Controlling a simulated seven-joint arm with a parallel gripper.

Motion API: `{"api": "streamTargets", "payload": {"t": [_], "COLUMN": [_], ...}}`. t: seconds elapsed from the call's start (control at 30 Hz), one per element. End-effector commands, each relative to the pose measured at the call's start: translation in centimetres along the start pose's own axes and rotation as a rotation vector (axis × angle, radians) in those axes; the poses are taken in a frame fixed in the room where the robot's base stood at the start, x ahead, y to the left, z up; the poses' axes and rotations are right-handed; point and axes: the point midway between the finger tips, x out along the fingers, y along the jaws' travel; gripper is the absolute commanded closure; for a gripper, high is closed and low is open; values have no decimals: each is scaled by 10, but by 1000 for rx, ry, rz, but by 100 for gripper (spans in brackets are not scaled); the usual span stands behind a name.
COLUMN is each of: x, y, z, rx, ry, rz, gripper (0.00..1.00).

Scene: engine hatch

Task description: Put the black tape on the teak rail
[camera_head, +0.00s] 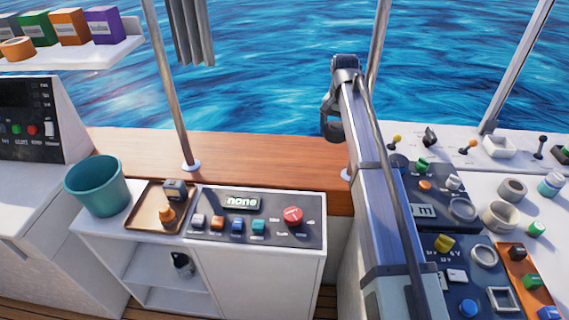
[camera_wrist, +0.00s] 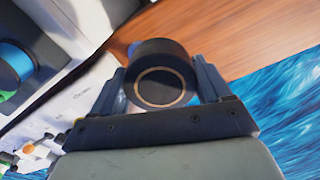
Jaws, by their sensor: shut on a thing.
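The black tape (camera_wrist: 160,52) is a dark roll with a tan inner ring, held between the two fingers of my gripper (camera_wrist: 162,78) in the wrist view. In the head view my gripper (camera_head: 330,125) hangs at the end of my arm, high at the right of centre; the roll there is hard to tell from the dark fingers. The teak rail (camera_head: 250,150) is a broad brown wooden ledge running along the water side behind the consoles. It also shows in the wrist view (camera_wrist: 235,35), beyond the tape. The tape appears apart from the rail.
Metal posts (camera_head: 172,90) rise from the rail. A teal bucket (camera_head: 97,188), a brown tray (camera_head: 150,218) and a button panel (camera_head: 258,218) stand on the near counter. A shelf (camera_head: 70,58) holds boxes and an orange roll. Control panels crowd the right. The rail's middle is clear.

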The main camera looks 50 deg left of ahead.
Motion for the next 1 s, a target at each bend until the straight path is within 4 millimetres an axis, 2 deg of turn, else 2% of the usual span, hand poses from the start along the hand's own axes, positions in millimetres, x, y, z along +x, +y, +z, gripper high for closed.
{"api": "streamTargets", "payload": {"t": [0.3, 0.5, 0.7, 0.87, 1.0], "x": [51, 78, 92, 103, 121], "y": [-69, -103, -120, -124, -124], "z": [-18, -22, -22, -22, -21], "rx": [374, 570, 679, 706, 707], "ry": [-1, -1, 0, 0, -1], "rz": [1, 1, 0, 0, 2], "gripper": [56, 56, 56, 56, 56]}}
